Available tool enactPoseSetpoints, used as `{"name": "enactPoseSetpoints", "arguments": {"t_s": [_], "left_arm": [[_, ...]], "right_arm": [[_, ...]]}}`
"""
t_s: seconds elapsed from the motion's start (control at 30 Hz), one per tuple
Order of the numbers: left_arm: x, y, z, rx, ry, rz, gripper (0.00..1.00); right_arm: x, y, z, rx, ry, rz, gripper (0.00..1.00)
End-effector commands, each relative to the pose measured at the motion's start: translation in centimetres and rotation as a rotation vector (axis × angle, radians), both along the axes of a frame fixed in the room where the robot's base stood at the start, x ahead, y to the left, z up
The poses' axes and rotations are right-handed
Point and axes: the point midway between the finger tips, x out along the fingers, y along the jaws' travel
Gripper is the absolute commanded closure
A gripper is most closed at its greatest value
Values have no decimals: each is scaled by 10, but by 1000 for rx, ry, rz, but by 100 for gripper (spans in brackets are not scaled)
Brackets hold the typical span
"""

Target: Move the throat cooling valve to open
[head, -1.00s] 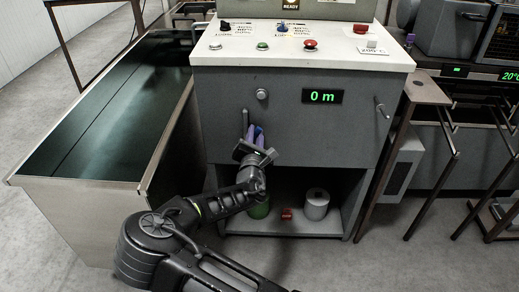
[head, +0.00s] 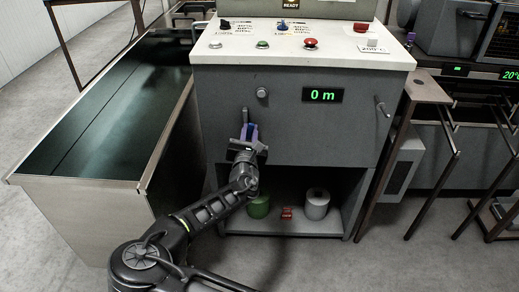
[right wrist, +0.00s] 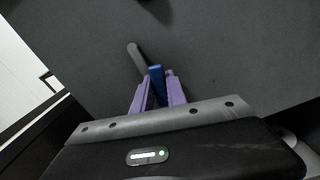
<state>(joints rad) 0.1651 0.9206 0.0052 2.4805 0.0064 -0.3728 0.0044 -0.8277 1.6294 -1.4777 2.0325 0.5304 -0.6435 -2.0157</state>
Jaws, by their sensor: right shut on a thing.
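The throat cooling valve shows as a blue handle (right wrist: 156,84) beside a short grey pipe (right wrist: 136,56) on the front of the grey cabinet. My right gripper (head: 249,130) is raised to the left part of that front, just above the open shelf. In the right wrist view its purple fingers (right wrist: 158,76) are on both sides of the blue handle and shut on it. The handle's lower end is hidden between the fingers. In the head view the gripper mostly covers the valve. My left gripper is not in view.
The cabinet front (head: 290,135) carries a green "0 m" display (head: 322,95) and a small knob (head: 262,94). The shelf below holds a green container (head: 259,207), a small red item (head: 287,213) and a white roll (head: 316,204). A long trough (head: 95,181) stands at left.

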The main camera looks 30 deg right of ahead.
Motion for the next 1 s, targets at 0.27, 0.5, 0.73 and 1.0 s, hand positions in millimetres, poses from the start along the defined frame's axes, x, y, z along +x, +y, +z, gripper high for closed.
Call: {"name": "enactPoseSetpoints", "arguments": {"t_s": [0.27, 0.5, 0.73, 1.0], "left_arm": [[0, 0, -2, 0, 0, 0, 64], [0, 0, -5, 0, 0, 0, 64], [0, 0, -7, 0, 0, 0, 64], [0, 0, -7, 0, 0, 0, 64]], "right_arm": [[2, 3, 1, -43, 34, 1, 100], [4, 6, -1, -75, 57, 3, 100], [7, 10, 1, -141, 109, 2, 76], [7, 9, 1, -140, 107, 1, 57]]}}
